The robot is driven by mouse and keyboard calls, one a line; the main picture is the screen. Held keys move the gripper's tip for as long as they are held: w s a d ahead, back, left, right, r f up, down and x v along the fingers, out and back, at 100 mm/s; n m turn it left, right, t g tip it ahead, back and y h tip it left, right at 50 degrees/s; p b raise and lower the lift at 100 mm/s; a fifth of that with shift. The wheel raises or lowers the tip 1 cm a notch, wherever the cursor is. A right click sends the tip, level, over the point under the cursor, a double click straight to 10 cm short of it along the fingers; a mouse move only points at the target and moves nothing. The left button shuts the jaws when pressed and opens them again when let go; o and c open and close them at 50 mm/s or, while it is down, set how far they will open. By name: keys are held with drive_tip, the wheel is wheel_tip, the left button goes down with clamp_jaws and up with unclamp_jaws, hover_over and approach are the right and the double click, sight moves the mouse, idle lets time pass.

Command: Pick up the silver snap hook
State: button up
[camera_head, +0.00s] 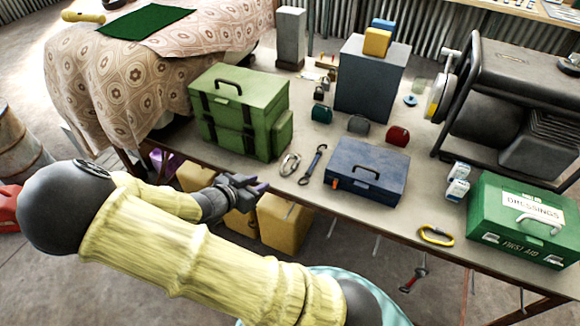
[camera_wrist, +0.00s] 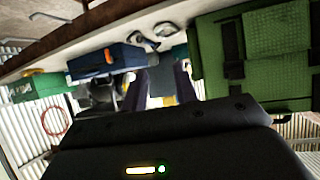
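The silver snap hook (camera_head: 290,164) lies on the table, between the green toolbox and a dark strap-like tool with metal ends (camera_head: 313,163). In the wrist view the hook (camera_wrist: 167,29) shows small near the table edge, beyond my fingers. My gripper (camera_head: 254,184) is in front of the table's front edge, left of and nearer than the hook, apart from it. In the wrist view the two dark purple fingers (camera_wrist: 160,84) stand apart with nothing held between them.
The green toolbox (camera_head: 240,105) stands left of the hook, the blue toolbox (camera_head: 365,172) to its right. A yellow snap hook (camera_head: 436,236) lies near the front edge by the green first aid box (camera_head: 524,220). Yellow containers (camera_head: 285,222) stand under the table.

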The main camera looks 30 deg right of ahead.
drive_tip(key=b, duration=0.4)
approach(292, 168)
drive_tip(key=x, duration=0.2)
drive_tip(key=shift+w+d+f, duration=0.1)
drive_tip(key=shift+d+f, duration=0.1)
drive_tip(key=shift+d, duration=0.05)
drive_tip(key=shift+w+d+f, duration=0.1)
drive_tip(key=shift+w+d, duration=0.05)
drive_tip(key=shift+d, duration=0.15)
drive_tip(key=shift+x, duration=2.6)
clamp_jaws()
